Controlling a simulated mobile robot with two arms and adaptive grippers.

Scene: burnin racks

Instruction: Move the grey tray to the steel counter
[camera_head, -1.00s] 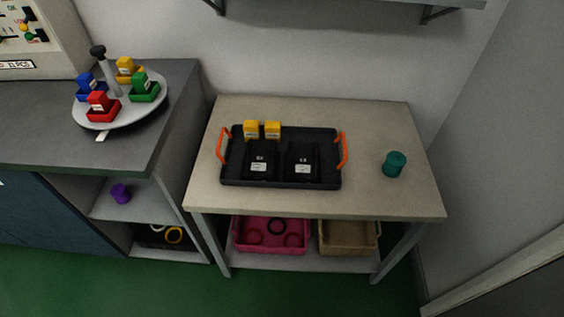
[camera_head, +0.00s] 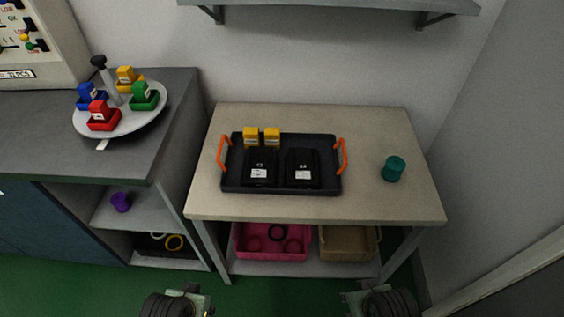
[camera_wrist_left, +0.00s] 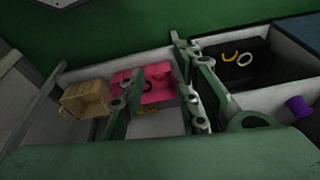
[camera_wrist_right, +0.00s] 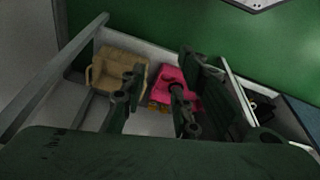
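The dark grey tray (camera_head: 232,186) lies flat on the beige-topped table (camera_head: 300,207), with an upright orange handle at its left and right ends. It holds two black labelled blocks (camera_head: 303,168) and two yellow blocks (camera_head: 261,137). A grey counter (camera_head: 40,135), apparently the steel one, stands to the left. My arm ends enter at the bottom of the head view, in front of the table and away from the tray. My left gripper (camera_wrist_left: 155,60) and right gripper (camera_wrist_right: 160,65) have fingers apart with nothing between them. The tray is not visible in the wrist views.
A round turntable (camera_head: 133,126) with four-coloured blocks occupies the counter's right part. A teal cylinder (camera_head: 393,169) stands right of the tray. Pink (camera_head: 270,250) and tan (camera_head: 348,243) bins sit on the shelf below. A wall shelf (camera_head: 320,5) hangs above. The counter's front left is clear.

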